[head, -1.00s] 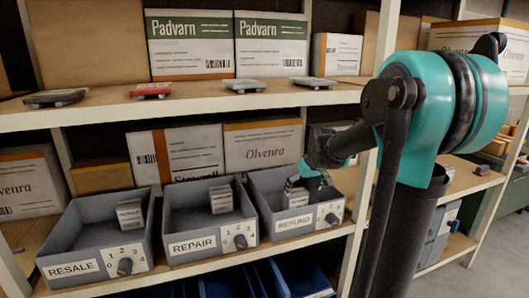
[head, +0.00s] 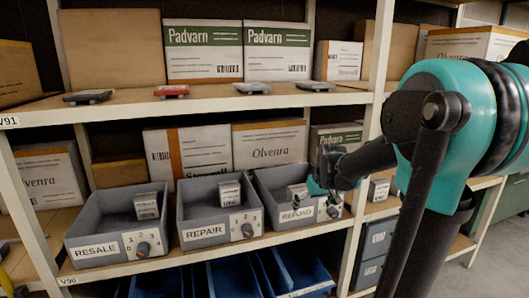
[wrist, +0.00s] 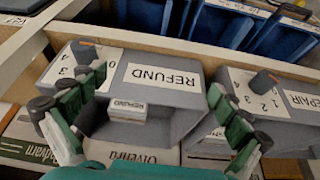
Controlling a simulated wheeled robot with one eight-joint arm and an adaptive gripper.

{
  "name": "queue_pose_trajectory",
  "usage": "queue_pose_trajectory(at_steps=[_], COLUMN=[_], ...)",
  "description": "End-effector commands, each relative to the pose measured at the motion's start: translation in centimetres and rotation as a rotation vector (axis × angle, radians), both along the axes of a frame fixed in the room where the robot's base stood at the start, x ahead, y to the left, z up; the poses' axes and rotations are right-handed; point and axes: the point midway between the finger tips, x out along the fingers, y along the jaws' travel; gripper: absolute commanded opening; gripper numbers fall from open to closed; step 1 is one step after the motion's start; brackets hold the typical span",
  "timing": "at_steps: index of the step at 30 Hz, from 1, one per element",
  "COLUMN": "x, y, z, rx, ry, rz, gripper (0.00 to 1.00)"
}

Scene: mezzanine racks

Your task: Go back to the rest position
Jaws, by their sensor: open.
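My gripper (head: 322,184) is at the right end of the grey REFUND bin (head: 297,217), over or near its rim in the head view. In the wrist view my gripper (wrist: 156,84) has its two green fingers spread wide, with nothing held between them. Beyond the fingers is the REFUND bin (wrist: 180,97) with a white labelled box (wrist: 127,109) inside. The same box (head: 297,192) shows in the head view. My arm reaches in from the right, and its dark wrist hides part of the shelf behind.
The REPAIR bin (head: 217,235) and RESALE bin (head: 118,250) stand to the left, each with a box inside. Small devices, one red (head: 171,91), lie on the shelf above. A rack upright (head: 366,150) stands close to my arm. Blue bins (head: 232,278) sit below.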

Motion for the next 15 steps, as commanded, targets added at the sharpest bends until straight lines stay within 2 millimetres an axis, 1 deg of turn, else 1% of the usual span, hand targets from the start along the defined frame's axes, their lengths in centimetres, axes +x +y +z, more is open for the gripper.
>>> queue_pose_trajectory(at_steps=[1,5,8,11,15], x=[-1.1,-4.0,-6.8,-10.5,-16.4], y=[-0.1,-0.4,-0.6,-0.9,-1.5], z=[-0.5,-1.8,-3.2,-5.0,-8.2], rx=[0.0,-0.001,-0.001,-0.002,-0.001], ry=[0.001,0.005,0.008,0.011,0.015], rz=[-0.011,-0.045,-0.078,-0.119,-0.189], gripper=[1.0,1.0,1.0,1.0,1.0])
